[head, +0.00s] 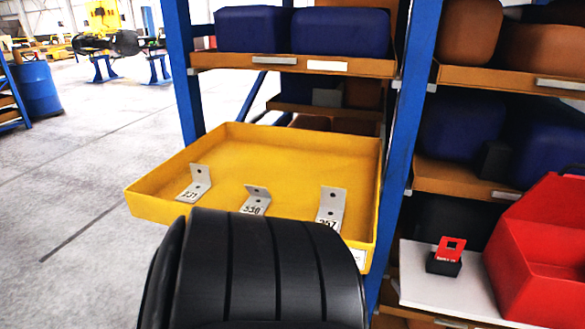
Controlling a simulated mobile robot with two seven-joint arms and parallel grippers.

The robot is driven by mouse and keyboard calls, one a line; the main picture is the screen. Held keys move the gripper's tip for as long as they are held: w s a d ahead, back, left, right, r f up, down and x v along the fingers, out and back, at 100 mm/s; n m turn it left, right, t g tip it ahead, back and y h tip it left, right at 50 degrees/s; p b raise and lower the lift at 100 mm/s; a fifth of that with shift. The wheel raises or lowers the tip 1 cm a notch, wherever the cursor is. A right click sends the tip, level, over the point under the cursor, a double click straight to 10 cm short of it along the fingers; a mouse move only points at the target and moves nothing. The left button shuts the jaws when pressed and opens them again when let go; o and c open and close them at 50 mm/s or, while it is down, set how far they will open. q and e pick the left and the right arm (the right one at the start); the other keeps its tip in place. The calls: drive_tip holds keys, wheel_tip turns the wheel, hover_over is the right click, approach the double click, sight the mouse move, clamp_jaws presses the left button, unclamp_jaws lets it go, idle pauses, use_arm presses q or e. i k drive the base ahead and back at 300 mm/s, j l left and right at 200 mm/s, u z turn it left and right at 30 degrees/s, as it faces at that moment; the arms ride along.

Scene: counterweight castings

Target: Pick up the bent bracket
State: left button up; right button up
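Three light-grey, L-shaped brackets lie in a shallow yellow tray in the head view. Each has one flange lying flat and one standing up with a hole. The left bracket (200,172) has a number that looks like 331. The middle bracket (258,193) looks marked 330. The right bracket (333,198) has a number partly cut off by a dark ribbed shape in front. All three look bent at about a right angle; I cannot tell one as the bent bracket. Neither gripper is in view.
The yellow tray (150,207) juts out from a blue-framed rack (400,125). Open floor (80,180) lies left.

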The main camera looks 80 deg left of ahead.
sight(260, 199)
drive_tip(key=u, duration=2.9)
